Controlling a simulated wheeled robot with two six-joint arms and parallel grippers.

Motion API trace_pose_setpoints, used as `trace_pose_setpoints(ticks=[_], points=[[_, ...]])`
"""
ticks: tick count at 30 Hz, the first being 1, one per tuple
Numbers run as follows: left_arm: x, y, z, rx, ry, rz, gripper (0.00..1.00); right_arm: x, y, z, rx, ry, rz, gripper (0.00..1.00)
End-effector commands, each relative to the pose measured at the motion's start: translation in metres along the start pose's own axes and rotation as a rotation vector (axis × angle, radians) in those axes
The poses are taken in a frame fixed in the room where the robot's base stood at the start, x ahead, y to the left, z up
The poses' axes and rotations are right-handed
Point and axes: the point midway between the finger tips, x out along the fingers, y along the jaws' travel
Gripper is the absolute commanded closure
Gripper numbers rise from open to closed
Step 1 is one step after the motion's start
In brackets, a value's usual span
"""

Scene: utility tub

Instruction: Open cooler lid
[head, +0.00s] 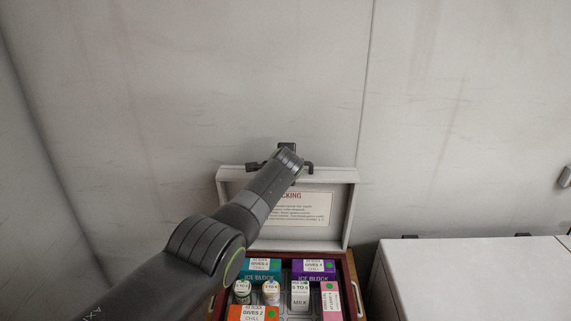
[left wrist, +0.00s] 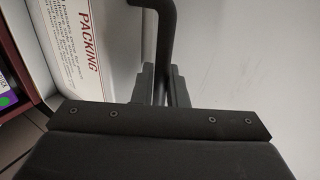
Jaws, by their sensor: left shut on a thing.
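The cooler (head: 352,287) stands in the lower middle of the head view, with its pale lid (head: 342,185) raised to about upright. A packing label (head: 305,208) is on the lid's inner face and also shows in the left wrist view (left wrist: 82,40). A black handle (head: 308,166) sits at the lid's top edge. My left gripper (left wrist: 165,88) is shut on this handle, whose bent bar (left wrist: 166,35) runs up between the fingers. In the head view my left wrist covers the grip and part of the lid. My right gripper is not in view.
Inside the cooler are a teal ice block (head: 259,270), a purple one (head: 314,268), a milk carton (head: 300,297) and several other packages. A white box (head: 480,280) stands to the right. A pale wall (head: 200,90) rises close behind the lid.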

Motion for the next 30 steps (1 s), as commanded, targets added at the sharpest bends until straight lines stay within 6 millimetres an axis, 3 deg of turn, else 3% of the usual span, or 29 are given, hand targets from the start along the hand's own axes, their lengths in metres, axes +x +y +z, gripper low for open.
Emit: trace_pose_setpoints(ticks=[16,17,18,30], points=[[0.0014,0.0039,0.0003,-0.001,-0.002,0.006,1.0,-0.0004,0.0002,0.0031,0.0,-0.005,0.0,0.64],[0.0014,0.0038,0.0003,-0.001,-0.002,0.007,0.85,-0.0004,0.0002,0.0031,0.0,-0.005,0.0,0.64],[0.0014,0.0038,0.0003,-0.001,-0.002,0.006,0.83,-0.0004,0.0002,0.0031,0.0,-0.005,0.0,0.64],[-0.0009,0.001,-0.0008,0.0,0.0,0.003,0.83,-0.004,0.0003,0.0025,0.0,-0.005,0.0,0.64]])
